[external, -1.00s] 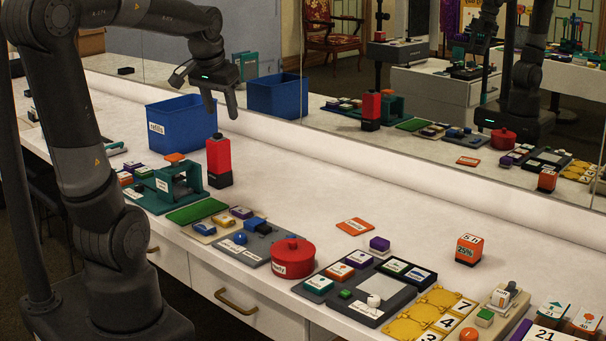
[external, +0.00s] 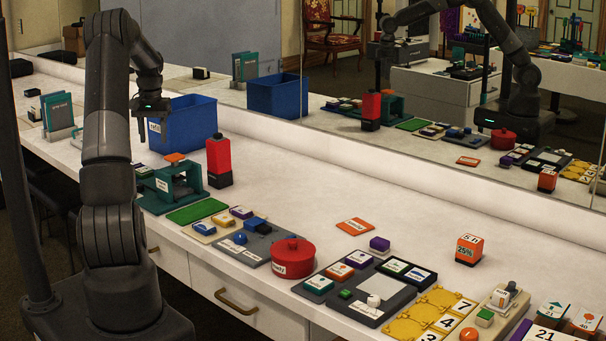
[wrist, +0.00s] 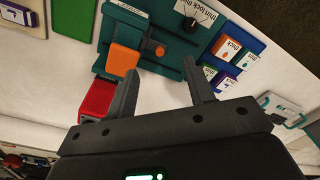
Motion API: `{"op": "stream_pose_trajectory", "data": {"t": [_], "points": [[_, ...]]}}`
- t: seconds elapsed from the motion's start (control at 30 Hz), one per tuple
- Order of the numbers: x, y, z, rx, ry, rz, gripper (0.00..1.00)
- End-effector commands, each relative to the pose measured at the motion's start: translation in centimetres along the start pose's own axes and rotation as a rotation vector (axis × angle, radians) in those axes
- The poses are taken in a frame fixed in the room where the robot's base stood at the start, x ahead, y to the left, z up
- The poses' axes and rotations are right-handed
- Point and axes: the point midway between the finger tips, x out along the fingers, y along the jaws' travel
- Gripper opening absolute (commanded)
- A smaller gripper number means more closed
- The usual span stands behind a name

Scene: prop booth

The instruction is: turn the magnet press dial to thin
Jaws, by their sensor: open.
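The teal magnet press (external: 192,187) with an orange block on top (external: 175,158) stands left of centre on the counter. In the wrist view the press (wrist: 160,72) is at the top, with its orange block (wrist: 123,60). I cannot tell where the dial points. My gripper (external: 150,116) is above the counter, up and left of the press, near the blue bin. In the wrist view my gripper (wrist: 160,69) is open and empty, apart from the dial.
A red block tower (external: 219,160) stands right of the press, and a blue bin (external: 190,125) behind it. A green mat (external: 197,211) and a red pot (external: 293,259) are to the right. A blue card tray (wrist: 232,30) lies beside the dial panel. The counter's back strip is clear.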

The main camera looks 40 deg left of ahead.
Motion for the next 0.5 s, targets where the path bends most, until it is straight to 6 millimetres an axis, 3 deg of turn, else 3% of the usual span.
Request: {"op": "stream_pose_trajectory", "data": {"t": [0.03,0.1,0.2,0.5], "points": [[1.6,-2.0,-0.5,-0.026,-0.014,0.007,0.49],[3.0,-3.9,-0.8,-0.051,-0.026,0.013,0.49],[4.4,-5.7,-1.1,-0.074,-0.036,0.020,0.49],[7.2,-6.6,-1.2,-0.085,-0.043,0.024,0.49]]}}
